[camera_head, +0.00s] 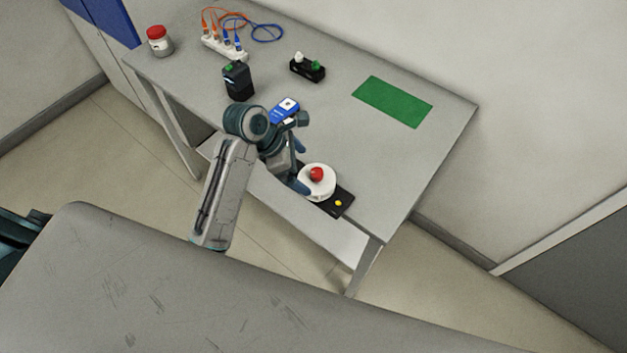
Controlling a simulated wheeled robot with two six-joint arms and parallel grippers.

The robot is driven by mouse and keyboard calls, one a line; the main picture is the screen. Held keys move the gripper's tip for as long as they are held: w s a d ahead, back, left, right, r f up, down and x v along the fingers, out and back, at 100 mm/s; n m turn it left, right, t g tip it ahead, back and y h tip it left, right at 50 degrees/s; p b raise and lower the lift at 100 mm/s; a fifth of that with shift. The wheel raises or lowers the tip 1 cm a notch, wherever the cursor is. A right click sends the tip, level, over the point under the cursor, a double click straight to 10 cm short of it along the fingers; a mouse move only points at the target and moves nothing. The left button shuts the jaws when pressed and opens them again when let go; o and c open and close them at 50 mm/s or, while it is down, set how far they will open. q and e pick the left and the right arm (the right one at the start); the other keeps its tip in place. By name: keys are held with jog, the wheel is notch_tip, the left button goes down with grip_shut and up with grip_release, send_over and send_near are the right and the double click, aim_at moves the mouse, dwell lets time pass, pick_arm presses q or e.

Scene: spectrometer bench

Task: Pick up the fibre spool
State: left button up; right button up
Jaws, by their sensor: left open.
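A white round piece with a red knob-like centre, which looks like the fibre spool (325,189), sits at the front edge of the bench. It rests on a black plate (343,202) with a yellow dot. My left gripper (302,169) is open, just to the left of the spool. One finger is close by the spool's left rim; I cannot tell whether they touch. Nothing shows between the fingers. My right gripper is not in view.
The bench (330,112) also bears a blue device (285,108) behind my gripper, a black box (238,82), a black holder (307,70), a power strip (225,48) with cables, a red-lidded jar (159,42) and a green mat (393,101). Bench space right of the spool is clear.

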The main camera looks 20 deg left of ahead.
aim_at(316, 179)
pick_arm(q)
jog(key=shift+x, duration=0.9)
jog(key=p+x, duration=0.2)
jog(key=x, duration=0.2)
jog(key=shift+s+d, duration=0.15)
jog(key=shift+d, duration=0.05)
jog(key=shift+d+f+p, duration=0.3)
jog(key=shift+f, duration=0.3)
jog(key=shift+a, duration=0.1)
jog(key=c, duration=0.9)
jog(key=shift+w, duration=0.2)
jog(key=shift+c, duration=0.9)
jog(key=shift+r, duration=0.15)
